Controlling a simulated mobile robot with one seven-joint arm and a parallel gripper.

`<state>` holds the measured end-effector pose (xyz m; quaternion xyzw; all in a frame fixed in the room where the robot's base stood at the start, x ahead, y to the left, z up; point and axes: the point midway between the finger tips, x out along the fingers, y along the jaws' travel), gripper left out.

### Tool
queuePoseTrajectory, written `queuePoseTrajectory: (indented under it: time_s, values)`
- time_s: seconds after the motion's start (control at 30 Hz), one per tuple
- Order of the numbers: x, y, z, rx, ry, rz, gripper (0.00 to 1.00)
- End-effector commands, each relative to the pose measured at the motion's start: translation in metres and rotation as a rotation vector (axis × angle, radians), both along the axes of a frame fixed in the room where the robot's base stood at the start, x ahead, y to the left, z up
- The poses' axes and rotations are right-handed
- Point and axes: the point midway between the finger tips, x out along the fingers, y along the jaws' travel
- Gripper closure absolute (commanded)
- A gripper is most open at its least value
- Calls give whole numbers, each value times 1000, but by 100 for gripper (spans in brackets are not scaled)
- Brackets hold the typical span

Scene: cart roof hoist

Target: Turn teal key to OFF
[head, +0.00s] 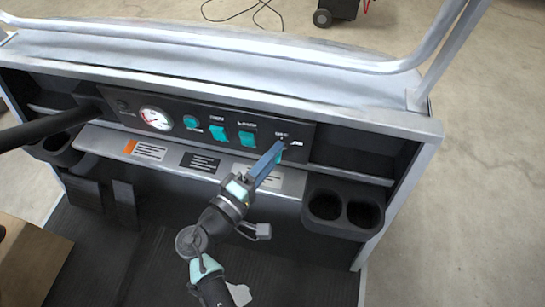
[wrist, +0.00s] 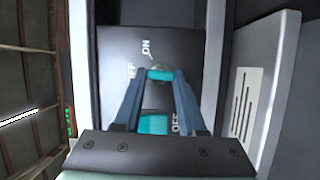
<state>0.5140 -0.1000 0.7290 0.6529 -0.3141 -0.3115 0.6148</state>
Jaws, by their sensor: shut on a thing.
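The teal key (wrist: 160,74) sits in the black dash panel (wrist: 125,50), between my fingertips in the wrist view. My gripper (head: 280,149) reaches the right end of the panel in the head view, its blue fingers shut on the key. The fingers hide most of the key in the head view. In the wrist view, white lettering beside the key reads ON above it and OFF to its left, both turned sideways. The key's exact angle is hard to tell because the fingertips cover its sides.
Left of the key on the panel are two teal rocker switches (head: 247,138), a round teal button (head: 190,121) and a white gauge (head: 155,118). A labelled ledge (head: 215,163) runs below. Cup holders (head: 344,208) stand at lower right. A silver rail (head: 250,48) crosses above.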

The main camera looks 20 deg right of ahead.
Motion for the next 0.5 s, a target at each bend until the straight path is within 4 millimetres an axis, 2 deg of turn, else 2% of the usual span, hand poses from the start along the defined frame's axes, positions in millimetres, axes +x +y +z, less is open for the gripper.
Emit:
queuePoseTrajectory:
  time_s: [0.5]
  values:
    - [0, 1, -1, -63, 37, 2, 100]
